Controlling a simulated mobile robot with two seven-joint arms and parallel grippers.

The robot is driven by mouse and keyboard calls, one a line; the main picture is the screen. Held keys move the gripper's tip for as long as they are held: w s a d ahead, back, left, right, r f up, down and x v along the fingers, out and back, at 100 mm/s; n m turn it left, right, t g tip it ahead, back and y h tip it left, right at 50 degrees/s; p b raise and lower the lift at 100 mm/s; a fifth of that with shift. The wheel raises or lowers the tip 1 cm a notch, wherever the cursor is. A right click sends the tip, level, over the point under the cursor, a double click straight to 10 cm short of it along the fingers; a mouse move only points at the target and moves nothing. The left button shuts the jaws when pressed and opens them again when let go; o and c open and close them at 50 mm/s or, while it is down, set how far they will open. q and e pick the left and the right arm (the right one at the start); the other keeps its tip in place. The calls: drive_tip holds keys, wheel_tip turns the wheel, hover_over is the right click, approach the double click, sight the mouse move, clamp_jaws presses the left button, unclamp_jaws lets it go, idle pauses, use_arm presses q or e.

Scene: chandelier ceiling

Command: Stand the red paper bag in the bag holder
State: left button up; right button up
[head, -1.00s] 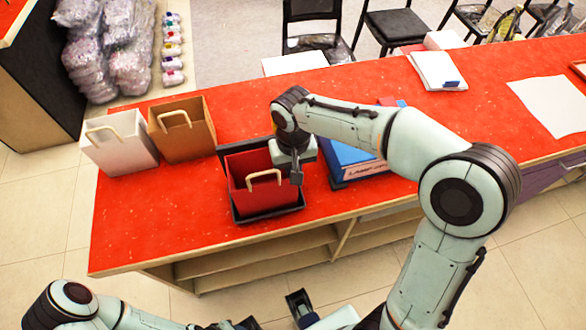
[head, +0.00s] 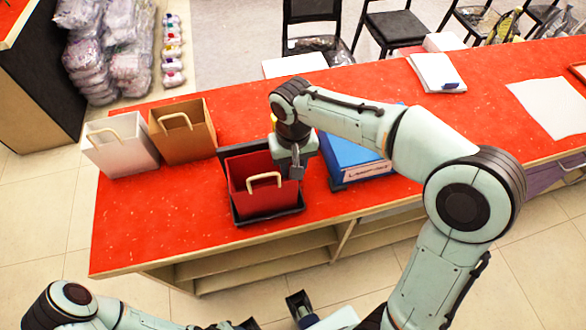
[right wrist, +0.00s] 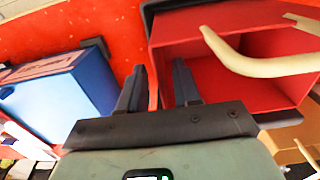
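The red paper bag (head: 262,196) stands upright inside the black bag holder (head: 268,218) on the red counter, its cream handle up. The right wrist view shows the open top of the red bag (right wrist: 235,75), its handle and part of the holder's dark rim. My right gripper (head: 296,172) is at the bag's upper right side. In the right wrist view its two fingers (right wrist: 158,90) are apart, close to the bag's near side wall; I cannot tell whether they touch it. My left gripper (head: 275,312) is low at the bottom edge, fingers apart and empty.
A white bag (head: 122,150) and a brown bag (head: 183,135) stand left of the holder. A blue box (head: 352,158) lies close on its right, partly behind my right arm. The counter's front left is clear. Papers lie farther right.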

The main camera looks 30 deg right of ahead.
wheel_tip(320, 180, up, 9)
drive_tip(key=shift+r+p, duration=0.2)
drive_tip(key=shift+p, duration=0.55)
